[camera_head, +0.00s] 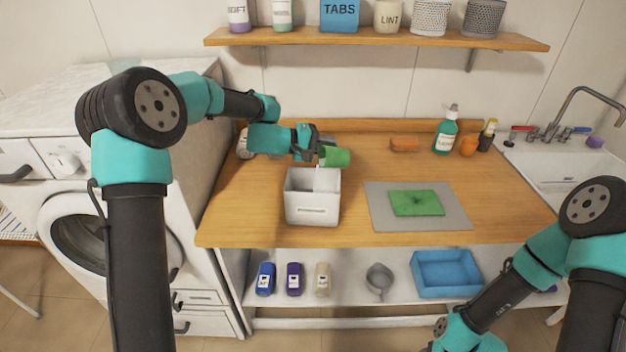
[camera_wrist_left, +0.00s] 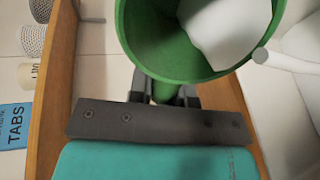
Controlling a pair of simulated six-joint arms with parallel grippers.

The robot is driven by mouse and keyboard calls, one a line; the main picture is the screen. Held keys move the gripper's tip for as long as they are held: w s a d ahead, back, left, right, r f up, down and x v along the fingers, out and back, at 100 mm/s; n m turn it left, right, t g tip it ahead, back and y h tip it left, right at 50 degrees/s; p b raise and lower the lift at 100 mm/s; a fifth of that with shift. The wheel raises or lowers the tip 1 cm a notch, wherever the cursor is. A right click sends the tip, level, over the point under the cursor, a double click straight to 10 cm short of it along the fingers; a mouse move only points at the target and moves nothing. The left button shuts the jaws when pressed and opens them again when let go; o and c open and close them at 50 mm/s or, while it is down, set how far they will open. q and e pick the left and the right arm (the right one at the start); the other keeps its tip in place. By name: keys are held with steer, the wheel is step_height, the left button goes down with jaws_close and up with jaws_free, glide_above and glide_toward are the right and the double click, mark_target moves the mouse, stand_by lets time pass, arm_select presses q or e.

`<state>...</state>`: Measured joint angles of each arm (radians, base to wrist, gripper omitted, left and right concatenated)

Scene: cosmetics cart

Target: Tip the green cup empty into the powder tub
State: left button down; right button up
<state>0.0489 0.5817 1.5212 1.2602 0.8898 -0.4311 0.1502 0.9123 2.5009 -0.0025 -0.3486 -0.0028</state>
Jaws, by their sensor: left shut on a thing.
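The green cup (camera_head: 337,157) is tipped well over on its side above the white powder tub (camera_head: 312,210) on the counter. My left gripper (camera_head: 314,152) is shut on the cup and holds it clear of the counter. In the left wrist view the green cup (camera_wrist_left: 165,45) shows its open mouth, with a white mass (camera_wrist_left: 228,30) inside it. A pale shape (camera_head: 327,180) shows in the tub's opening below the cup; I cannot tell whether it is powder. My right arm is at the lower right, its gripper out of view.
A grey mat (camera_head: 455,218) with a green cloth (camera_head: 416,203) lies right of the tub. An orange block (camera_head: 404,144), a teal bottle (camera_head: 446,132) and a sink (camera_head: 560,165) are farther right. A wall shelf (camera_head: 380,38) hangs above; the lower shelf holds a blue bin (camera_head: 446,287).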

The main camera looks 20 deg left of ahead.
arm_select(q)
steer(key=shift+s+a+r+h, duration=0.15)
steer(key=shift+a+h, duration=0.2)
steer(key=shift+h, duration=0.05)
steer(key=shift+s+a+r+t+h, duration=0.15)
steer(key=shift+t+h, duration=0.25)
steer(key=shift+h, duration=0.2)
steer(key=shift+a+r+t+h, duration=0.15)
steer(key=shift+t+h, duration=0.25)
steer(key=shift+h, duration=0.2)
stand_by(0.6)
steer(key=shift+s+a+r+t+h, duration=0.15)
steer(key=shift+r+t+h, duration=0.15)
steer(key=shift+r+h, duration=0.25)
steer(key=shift+a+r+t+h, duration=0.15)
steer(key=shift+r+t+h, duration=0.15)
steer(key=shift+r+h, duration=0.25)
steer(key=shift+d+f+g+y, duration=0.15)
steer(key=shift+f+g+y, duration=0.05)
steer(key=shift+f+y, duration=0.25)
steer(key=shift+d+f+g+y, duration=0.2)
steer(key=shift+f+y, duration=0.15)
steer(key=shift+f, duration=0.15)
steer(key=shift+w+g+y, duration=0.2)
steer(key=shift+g+y, duration=0.1)
steer(key=shift+y, duration=0.2)
steer(key=shift+d+f+y, duration=0.15)
steer(key=shift+d+y, duration=0.05)
steer(key=shift+y, duration=0.2)
steer(key=shift+f, duration=0.15)
